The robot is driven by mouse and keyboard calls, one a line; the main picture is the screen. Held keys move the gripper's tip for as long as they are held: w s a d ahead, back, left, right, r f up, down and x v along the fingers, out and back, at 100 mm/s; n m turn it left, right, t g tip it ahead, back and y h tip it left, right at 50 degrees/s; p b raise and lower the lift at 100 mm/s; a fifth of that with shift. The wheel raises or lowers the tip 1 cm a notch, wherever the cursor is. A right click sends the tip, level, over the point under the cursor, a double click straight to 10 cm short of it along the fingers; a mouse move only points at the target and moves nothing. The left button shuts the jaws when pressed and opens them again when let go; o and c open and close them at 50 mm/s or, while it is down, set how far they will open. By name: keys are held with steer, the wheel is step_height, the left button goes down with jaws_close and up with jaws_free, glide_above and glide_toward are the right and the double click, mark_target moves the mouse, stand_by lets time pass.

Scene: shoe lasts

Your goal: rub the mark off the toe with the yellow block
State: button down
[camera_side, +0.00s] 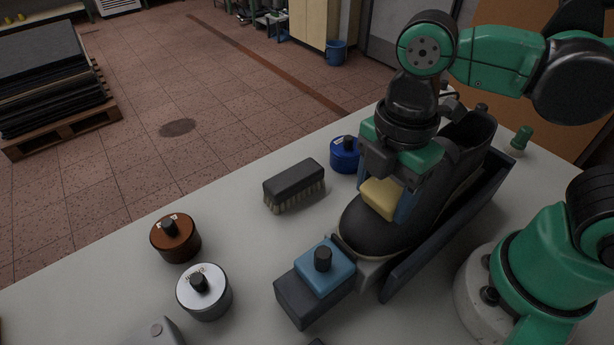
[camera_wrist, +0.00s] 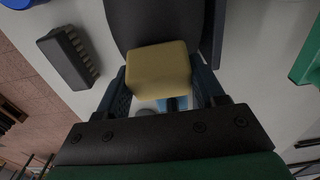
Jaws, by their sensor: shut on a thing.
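My gripper (camera_side: 391,198) is shut on the yellow block (camera_side: 380,197) and holds it at the toe of the black shoe (camera_side: 362,226). In the wrist view the yellow block (camera_wrist: 158,70) sits between the two fingers, with the dark toe (camera_wrist: 152,22) beyond it. I cannot tell whether the block touches the toe or hovers just above it. The shoe lies in a dark cradle (camera_side: 440,240), its toe pointing to the lower left. No mark shows on the visible toe; the block and fingers hide part of it.
A dark brush (camera_side: 293,184) and a blue tin (camera_side: 345,155) stand left of the shoe. A blue block with a black knob (camera_side: 324,268) is close in front of the toe. A brown tin (camera_side: 175,240) and a white tin (camera_side: 204,294) stand farther left.

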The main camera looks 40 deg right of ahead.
steer(key=shift+a+r, duration=0.35)
steer(key=shift+r, duration=0.55)
steer(key=shift+a+r, duration=0.35)
steer(key=shift+r, duration=0.6)
steer(key=shift+a+r, duration=0.35)
steer(key=shift+r, duration=0.55)
steer(key=r, duration=0.1)
steer(key=a+r, duration=0.1)
steer(key=shift+r, duration=0.4)
